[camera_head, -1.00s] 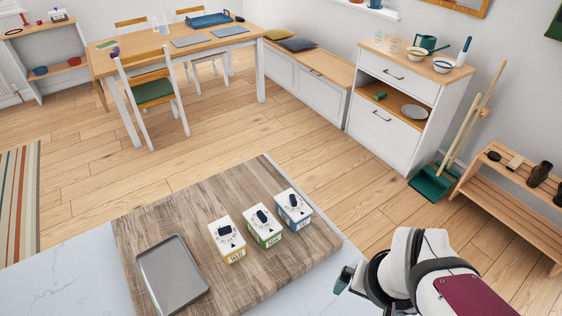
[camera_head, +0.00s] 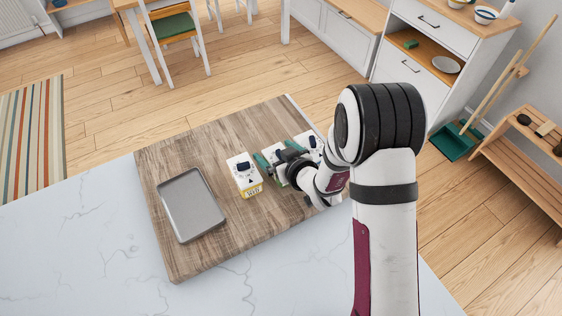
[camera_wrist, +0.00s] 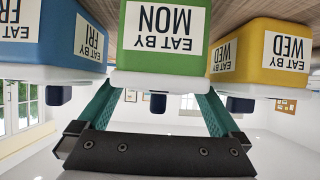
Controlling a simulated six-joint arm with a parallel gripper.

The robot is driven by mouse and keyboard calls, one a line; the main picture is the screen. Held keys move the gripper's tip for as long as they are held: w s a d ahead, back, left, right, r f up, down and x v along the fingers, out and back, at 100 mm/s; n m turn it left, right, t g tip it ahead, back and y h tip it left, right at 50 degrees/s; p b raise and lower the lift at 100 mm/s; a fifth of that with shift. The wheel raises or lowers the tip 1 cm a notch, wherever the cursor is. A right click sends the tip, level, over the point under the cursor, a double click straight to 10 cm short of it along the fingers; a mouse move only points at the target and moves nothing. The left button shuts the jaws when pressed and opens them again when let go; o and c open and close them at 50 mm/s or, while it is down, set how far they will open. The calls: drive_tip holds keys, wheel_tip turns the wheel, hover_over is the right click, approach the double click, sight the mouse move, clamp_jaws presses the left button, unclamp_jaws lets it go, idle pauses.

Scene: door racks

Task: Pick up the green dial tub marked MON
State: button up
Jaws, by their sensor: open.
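The green dial tub marked MON (camera_wrist: 127,55) is at the top centre of the wrist view, which looks upside down, with its EAT BY MON label facing the camera. In the head view my arm partly hides this tub (camera_head: 271,152). My gripper (camera_head: 277,156) is open, low over the board at the green tub. In the wrist view its teal fingers (camera_wrist: 160,106) reach toward the tub, one on each side. I cannot tell whether they touch it.
The yellow WED tub (camera_head: 243,172) and blue FRI tub (camera_head: 303,139) stand close on either side, with narrow gaps. All stand on a wooden board (camera_head: 165,246). An empty grey tray (camera_head: 192,205) lies at its left.

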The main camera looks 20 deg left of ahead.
drive_tip(key=shift+w+a+f, duration=0.1)
drive_tip(key=shift+w, duration=0.05)
clamp_jaws()
idle(0.4)
